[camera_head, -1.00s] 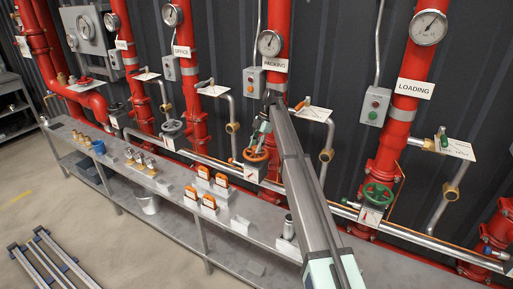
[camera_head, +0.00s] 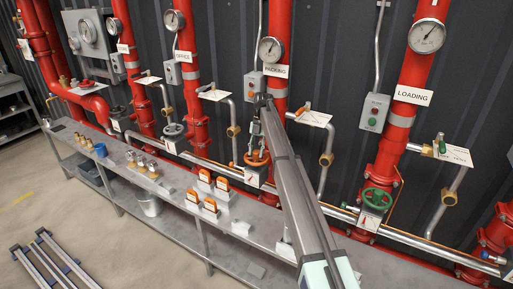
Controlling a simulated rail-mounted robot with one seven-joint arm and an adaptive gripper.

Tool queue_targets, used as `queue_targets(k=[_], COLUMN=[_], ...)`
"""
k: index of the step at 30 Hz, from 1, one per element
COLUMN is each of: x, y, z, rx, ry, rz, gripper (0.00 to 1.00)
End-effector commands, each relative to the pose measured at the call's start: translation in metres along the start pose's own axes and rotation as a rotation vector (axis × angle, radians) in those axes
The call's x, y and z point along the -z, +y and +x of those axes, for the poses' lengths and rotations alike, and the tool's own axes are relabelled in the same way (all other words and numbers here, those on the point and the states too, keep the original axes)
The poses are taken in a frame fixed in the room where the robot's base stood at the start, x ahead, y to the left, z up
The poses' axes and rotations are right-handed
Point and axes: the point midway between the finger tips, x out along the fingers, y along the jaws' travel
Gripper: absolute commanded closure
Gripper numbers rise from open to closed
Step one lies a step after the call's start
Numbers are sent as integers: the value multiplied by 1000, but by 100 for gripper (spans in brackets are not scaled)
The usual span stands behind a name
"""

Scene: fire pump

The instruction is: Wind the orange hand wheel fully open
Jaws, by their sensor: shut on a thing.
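The orange hand wheel (camera_head: 257,158) sits on a valve low on the red riser marked PACKING, left of my arm. My gripper (camera_head: 257,147) reaches down to it from above and is shut on its rim. The fingers hide part of the wheel, and the exact grip is too small to make out. A white plate with a red mark (camera_head: 252,178) is just below the wheel.
A green hand wheel (camera_head: 375,199) is at right under the LOADING sign (camera_head: 412,96); a grey one (camera_head: 172,130) is at left. A metal bench (camera_head: 235,208) carries orange-topped blocks (camera_head: 209,206). A silver pipe (camera_head: 330,212) runs behind. A gauge (camera_head: 270,50) is above.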

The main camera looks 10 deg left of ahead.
Motion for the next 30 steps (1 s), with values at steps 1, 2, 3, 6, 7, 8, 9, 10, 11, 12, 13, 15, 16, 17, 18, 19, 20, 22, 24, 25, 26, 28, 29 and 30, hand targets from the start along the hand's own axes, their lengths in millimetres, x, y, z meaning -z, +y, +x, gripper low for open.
queue_targets(k=[1, 2, 3, 6, 7, 8, 9, 10, 11, 12, 13, 15, 16, 17, 18, 19, 20, 22, 24, 25, 26, 28, 29, 30], x=[2, 2, 2, 1, 1, 0, 0, 0, 0, -1, -1, -1, -1, -1, -1, -1, -1, -1, -1, -1, -1, -1, -1, -1], y=[3, 3, 3, 3, 3, 3, 3, 3, 3, 3, 3, 3, 3, 3, 3, 3, 3, 2, 2, 2, 1, 1, 1, 0], z=[-3, -3, -2, -1, -1, 0, 0, 0, 0, 0, 0, 0, 0, 0, 0, 0, -1, -1, -1, -1, -1, -1, -1, -1], rx=[8, 13, 20, 32, 34, 35, 37, 37, 37, 37, 37, 36, 36, 35, 35, 35, 36, 36, 37, 37, 37, 33, 28, 18], ry=[1, 1, 0, 0, -1, -1, -1, -2, -2, -2, -3, -3, -4, -4, -4, -4, -4, -4, -4, -4, -4, -4, -4, -5], rz=[-25, -37, -53, -83, -89, -94, -99, -100, -101, -101, -101, -100, -100, -100, -99, -99, -99, -98, -97, -97, -96, -85, -73, -50], gripper=[100, 100, 100, 100, 100, 100, 100, 100, 100, 100, 100, 100, 100, 55, 43, 43, 43, 43, 43, 43, 43, 43, 43, 43])
